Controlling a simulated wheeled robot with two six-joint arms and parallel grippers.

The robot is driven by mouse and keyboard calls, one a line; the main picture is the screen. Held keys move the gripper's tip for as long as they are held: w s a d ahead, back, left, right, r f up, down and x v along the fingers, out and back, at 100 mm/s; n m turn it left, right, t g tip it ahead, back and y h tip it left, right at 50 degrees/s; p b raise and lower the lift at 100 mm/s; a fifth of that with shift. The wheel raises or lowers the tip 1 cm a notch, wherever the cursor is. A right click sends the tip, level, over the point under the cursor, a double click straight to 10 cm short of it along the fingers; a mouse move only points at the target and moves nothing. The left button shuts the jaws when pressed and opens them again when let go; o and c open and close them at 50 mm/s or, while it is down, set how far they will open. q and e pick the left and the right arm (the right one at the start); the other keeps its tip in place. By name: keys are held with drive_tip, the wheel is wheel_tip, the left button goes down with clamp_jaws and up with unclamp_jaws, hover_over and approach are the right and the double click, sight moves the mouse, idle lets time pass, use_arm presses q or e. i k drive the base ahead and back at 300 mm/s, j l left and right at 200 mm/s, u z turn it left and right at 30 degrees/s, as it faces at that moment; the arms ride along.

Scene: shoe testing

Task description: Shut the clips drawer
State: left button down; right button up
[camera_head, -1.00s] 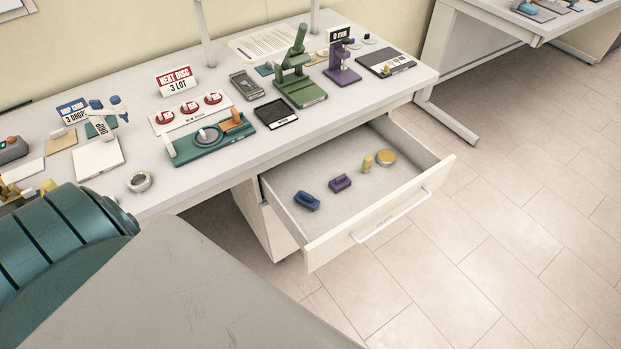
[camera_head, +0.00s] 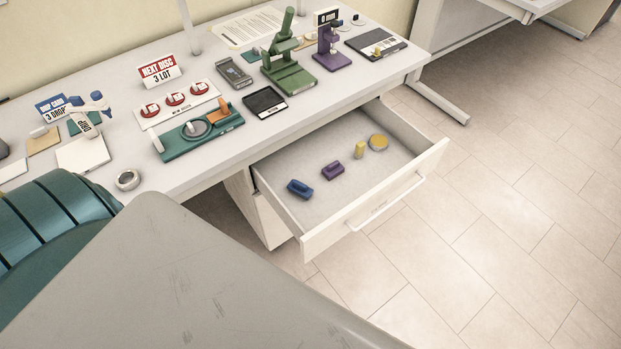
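The drawer (camera_head: 336,232) under the bench stands pulled out, with its pale front panel and a white bar handle (camera_head: 385,204) facing the lower right. Inside it lie a blue clip (camera_head: 300,189), a purple clip (camera_head: 332,170), a small yellow piece (camera_head: 359,150) and a round yellow-topped tin (camera_head: 378,142). No gripper shows in the head view, so I cannot tell how either one stands. No part of me is seen touching the drawer or its handle.
The bench top (camera_head: 215,160) carries a green press (camera_head: 287,65), a purple press (camera_head: 327,45), a teal fixture (camera_head: 196,136), a black tray (camera_head: 265,102) and signs. A large grey surface and a teal ribbed body fill the lower left. Floor (camera_head: 480,240) right of the drawer is clear.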

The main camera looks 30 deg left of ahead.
sight(371, 184)
drive_tip(key=k+l, duration=0.8)
drive_tip(key=z, duration=0.05)
